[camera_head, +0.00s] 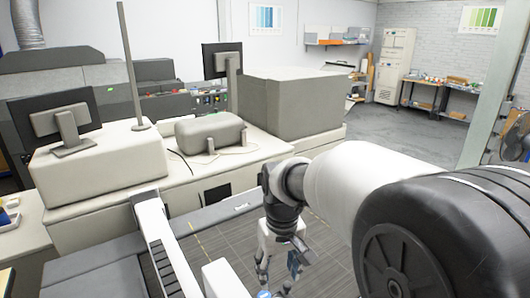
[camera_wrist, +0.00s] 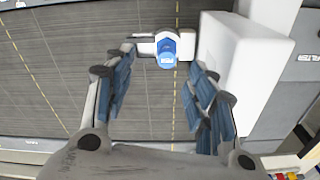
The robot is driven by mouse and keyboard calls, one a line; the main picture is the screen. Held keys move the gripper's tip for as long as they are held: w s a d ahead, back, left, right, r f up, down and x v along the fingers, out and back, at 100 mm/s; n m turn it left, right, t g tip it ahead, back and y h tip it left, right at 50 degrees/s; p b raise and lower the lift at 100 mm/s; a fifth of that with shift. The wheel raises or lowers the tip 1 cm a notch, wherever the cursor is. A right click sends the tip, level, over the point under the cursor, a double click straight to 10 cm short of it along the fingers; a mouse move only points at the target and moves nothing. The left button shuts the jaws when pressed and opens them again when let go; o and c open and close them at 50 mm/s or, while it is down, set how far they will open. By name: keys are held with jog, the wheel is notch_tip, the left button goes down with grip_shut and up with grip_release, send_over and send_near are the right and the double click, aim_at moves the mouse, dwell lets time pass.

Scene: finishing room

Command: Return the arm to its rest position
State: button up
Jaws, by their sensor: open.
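My gripper (camera_head: 276,274) hangs at the end of my arm in the lower middle of the head view, pointing down over the grey plank-patterned floor. In the wrist view its two blue-padded fingers (camera_wrist: 160,85) stand apart. The gripper is open and I see nothing held between the pads. Beyond the fingertips a blue round cap on a white part shows; I cannot tell whether it touches them. My arm comes in from the right of the head view and bends down at a dark joint.
A long pale machine bench (camera_head: 110,232) runs behind and left of my gripper, carrying a monitor (camera_head: 46,121), a rounded grey cover (camera_head: 209,132) and a large grey box (camera_head: 289,103). A shelf-like workbench (camera_head: 424,95) and white cabinet (camera_head: 394,66) stand far back. Floor (camera_head: 400,131) is clear there.

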jog(key=s+d+r+m+t+b, duration=0.1)
jog(key=s+d+r+b, duration=0.1)
jog(key=s+d, duration=0.3)
jog(key=s+d+r+m+t+b, duration=0.1)
jog(key=s+d+r, duration=0.15)
jog(key=s, duration=0.45)
jog(key=s+d+f+m+t+b, duration=0.1)
jog(key=s+d+f+b, duration=0.1)
jog(key=s, duration=0.8)
notch_tip(320, 180, down, 2)
jog(key=shift+s+d+f+m+t+b, duration=0.2)
jog(key=shift+s+d+m+t+b, duration=0.2)
jog(key=shift+d, duration=0.45)
